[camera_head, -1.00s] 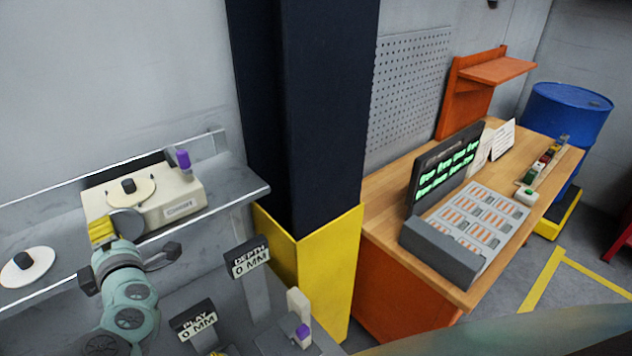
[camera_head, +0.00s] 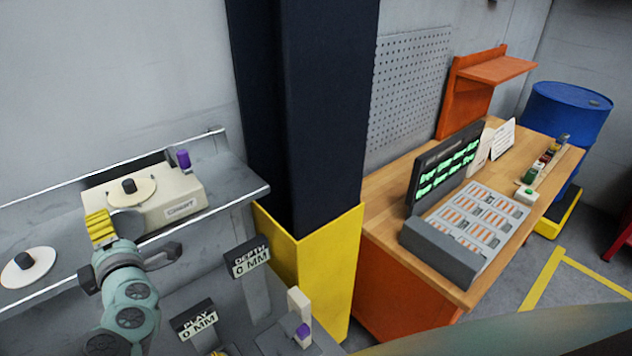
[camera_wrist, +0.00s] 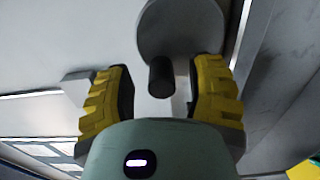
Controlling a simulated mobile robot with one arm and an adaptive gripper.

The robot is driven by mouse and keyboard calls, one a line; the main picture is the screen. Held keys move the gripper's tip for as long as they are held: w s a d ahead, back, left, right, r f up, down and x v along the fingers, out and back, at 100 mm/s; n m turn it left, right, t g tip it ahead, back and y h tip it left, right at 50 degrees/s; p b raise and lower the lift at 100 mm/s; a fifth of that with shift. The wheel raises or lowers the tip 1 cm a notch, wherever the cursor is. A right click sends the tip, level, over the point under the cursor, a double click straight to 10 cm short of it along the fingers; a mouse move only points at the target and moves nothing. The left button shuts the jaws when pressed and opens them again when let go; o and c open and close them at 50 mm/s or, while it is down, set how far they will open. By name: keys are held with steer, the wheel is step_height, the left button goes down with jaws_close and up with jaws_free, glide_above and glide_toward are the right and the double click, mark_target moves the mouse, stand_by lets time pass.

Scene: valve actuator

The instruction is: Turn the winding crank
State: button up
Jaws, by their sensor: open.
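A cream box (camera_head: 180,208) with a label on its front stands on the grey shelf at the left of the head view. In the wrist view the grey disc (camera_wrist: 182,28) carries a short dark handle (camera_wrist: 160,78), which looks like the crank's grip. My gripper (camera_wrist: 164,76) is open, with one yellow finger on each side of the handle and gaps visible. In the head view my gripper (camera_head: 100,228) is at the box's front left. Contact with the disc cannot be told.
Another dial (camera_head: 27,266) lies left. Depth (camera_head: 247,257) and play (camera_head: 195,320) signs read 0 MM. A dark pillar (camera_head: 300,110) stands right, beside a wooden bench (camera_head: 400,180).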

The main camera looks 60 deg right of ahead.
steer(key=shift+s, duration=0.1)
steer(key=v, duration=1.1)
steer(key=shift+s, duration=0.4)
steer(key=shift+a, duration=0.15)
